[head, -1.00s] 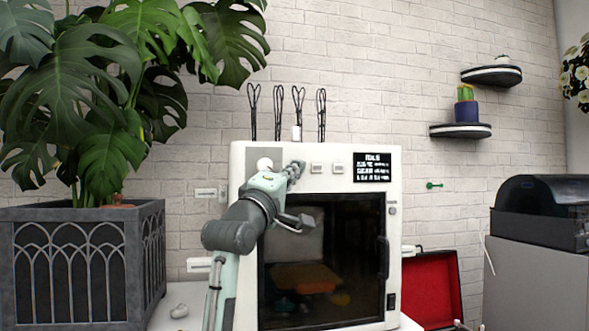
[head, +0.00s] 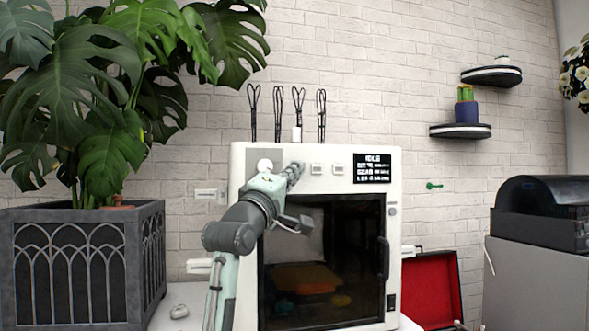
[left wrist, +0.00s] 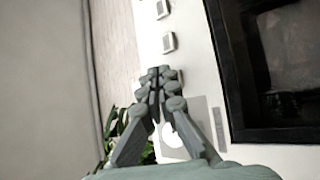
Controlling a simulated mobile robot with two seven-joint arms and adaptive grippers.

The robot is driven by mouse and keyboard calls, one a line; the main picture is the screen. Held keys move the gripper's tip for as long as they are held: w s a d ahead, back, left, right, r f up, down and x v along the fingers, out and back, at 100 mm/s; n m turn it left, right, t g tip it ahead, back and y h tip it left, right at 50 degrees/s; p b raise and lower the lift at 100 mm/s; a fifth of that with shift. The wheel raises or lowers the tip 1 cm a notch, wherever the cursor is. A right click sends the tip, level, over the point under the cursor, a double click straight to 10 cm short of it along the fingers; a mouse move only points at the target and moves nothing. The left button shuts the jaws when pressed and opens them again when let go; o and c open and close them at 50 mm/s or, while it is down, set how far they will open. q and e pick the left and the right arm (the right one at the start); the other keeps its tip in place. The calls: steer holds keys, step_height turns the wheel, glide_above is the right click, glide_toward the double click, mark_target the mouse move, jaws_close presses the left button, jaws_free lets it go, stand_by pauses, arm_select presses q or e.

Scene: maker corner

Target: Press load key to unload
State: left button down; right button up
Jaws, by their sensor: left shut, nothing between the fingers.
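A white printer (head: 237,230) with a dark glass door stands on the white table. Its top front panel carries small square keys, two of them clear to the right of my gripper: a near key (head: 317,169) and a farther key (head: 338,169). They also show in the left wrist view, the near key (left wrist: 168,41) and the farther key (left wrist: 161,8). My left gripper (head: 296,170) is shut and empty, its tips at the panel just left of the near key. In the left wrist view the closed fingertips (left wrist: 157,73) partly cover a pale key-like edge; contact cannot be told. My right gripper is out of view.
A black display (head: 372,168) right of the keys seems to read IDLE; its smaller lines are unclear. A large potted plant (head: 75,262) stands left, an open red-lined case (head: 432,290) right. Black loops rise behind the printer's top.

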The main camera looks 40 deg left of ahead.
arm_select(q)
steer(key=shift+w+a, duration=0.15)
steer(key=shift+w+a, duration=0.2)
steer(key=shift+a, duration=0.1)
stand_by(0.7)
steer(key=shift+s+d, duration=0.1)
steer(key=shift+d, duration=0.05)
steer(key=shift+s+d+p, duration=0.4)
steer(key=shift+d, duration=0.05)
stand_by(0.3)
steer(key=s+d+p, duration=0.1)
steer(key=s+d, duration=0.2)
steer(key=d, duration=0.1)
steer(key=shift+s, duration=0.15)
steer(key=shift+a, duration=0.1)
stand_by(0.9)
